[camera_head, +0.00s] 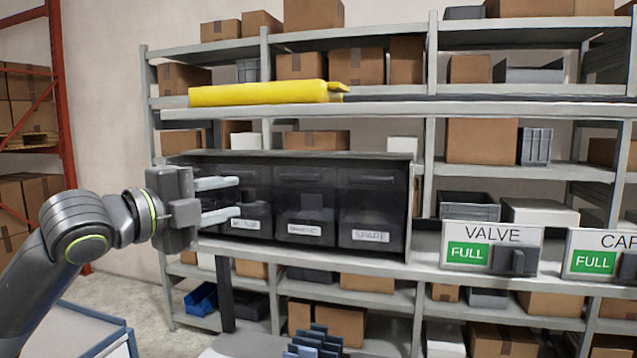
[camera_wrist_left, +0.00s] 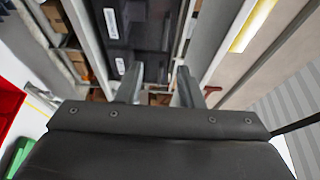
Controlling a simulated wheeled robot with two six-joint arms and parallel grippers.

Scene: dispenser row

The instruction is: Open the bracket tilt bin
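The middle bin (camera_head: 305,200) has a white label that is small and blurred, possibly BRACKET. The right bin (camera_head: 371,205) is labelled SPARE. The left bin (camera_head: 250,175) is partly hidden by my left gripper (camera_head: 238,198), and its label is hard to read. All three fronts look closed. My left gripper is open and empty, its two fingers pointing right, in front of the left bin. Its parted fingers (camera_wrist_left: 158,88) also show in the left wrist view. My right gripper is not in view.
A yellow object (camera_head: 260,94) lies on the ledge above the bins. VALVE (camera_head: 492,248) and CAP (camera_head: 600,254) signs marked FULL stand at the right. Cardboard boxes fill the shelves around. A blue-edged cart or tray (camera_head: 92,330) is at the lower left.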

